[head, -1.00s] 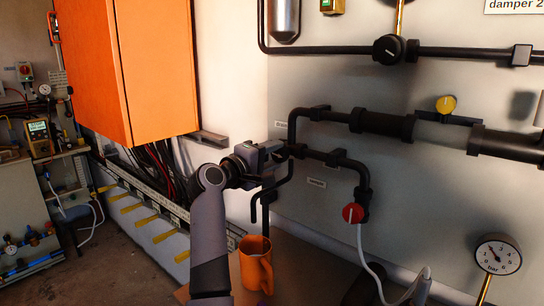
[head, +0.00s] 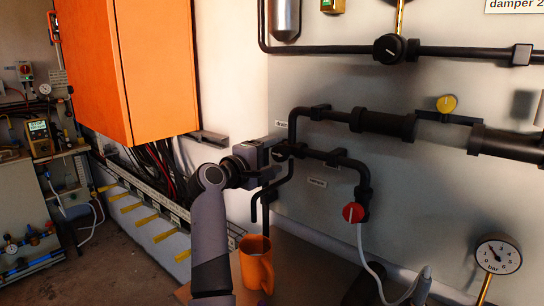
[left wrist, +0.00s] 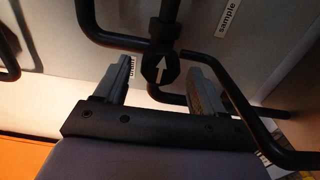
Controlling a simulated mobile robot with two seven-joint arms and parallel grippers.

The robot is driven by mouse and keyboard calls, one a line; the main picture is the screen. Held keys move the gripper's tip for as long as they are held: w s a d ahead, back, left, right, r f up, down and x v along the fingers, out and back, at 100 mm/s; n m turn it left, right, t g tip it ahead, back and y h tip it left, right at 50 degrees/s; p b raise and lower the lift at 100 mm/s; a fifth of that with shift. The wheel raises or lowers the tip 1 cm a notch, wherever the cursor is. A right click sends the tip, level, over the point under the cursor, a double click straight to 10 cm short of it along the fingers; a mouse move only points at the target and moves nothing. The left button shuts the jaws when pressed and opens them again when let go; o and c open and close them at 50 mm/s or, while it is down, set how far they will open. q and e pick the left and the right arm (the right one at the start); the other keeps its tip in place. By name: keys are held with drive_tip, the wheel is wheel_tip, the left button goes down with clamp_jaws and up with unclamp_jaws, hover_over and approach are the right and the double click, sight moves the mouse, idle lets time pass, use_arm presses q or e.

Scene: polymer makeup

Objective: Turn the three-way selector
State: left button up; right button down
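The three-way selector is a dark knob (left wrist: 162,69) with a white arrow, on a junction of black pipes. In the left wrist view its arrow points up the picture. My left gripper (left wrist: 159,66) is open, with one finger on each side of the knob. Gaps show between fingers and knob, so it is not gripped. In the head view my left gripper (head: 274,152) is at the pipe junction and partly hides the selector. A "sample" label (left wrist: 229,17) and a second, partly hidden label (left wrist: 132,66) are near the knob. My right gripper is not in view.
Bent black pipes (left wrist: 245,105) run close beside the fingers. An orange cabinet (head: 128,70) hangs at the left.

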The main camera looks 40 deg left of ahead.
use_arm(q)
drive_tip(key=shift+s+a+b, duration=0.15)
drive_tip(key=shift+s+b, duration=0.2)
drive_tip(key=shift+s, duration=1.45)
drive_tip(key=shift+s+a+b, duration=0.1)
drive_tip(key=shift+s+b, duration=0.25)
drive_tip(key=shift+s, duration=1.4)
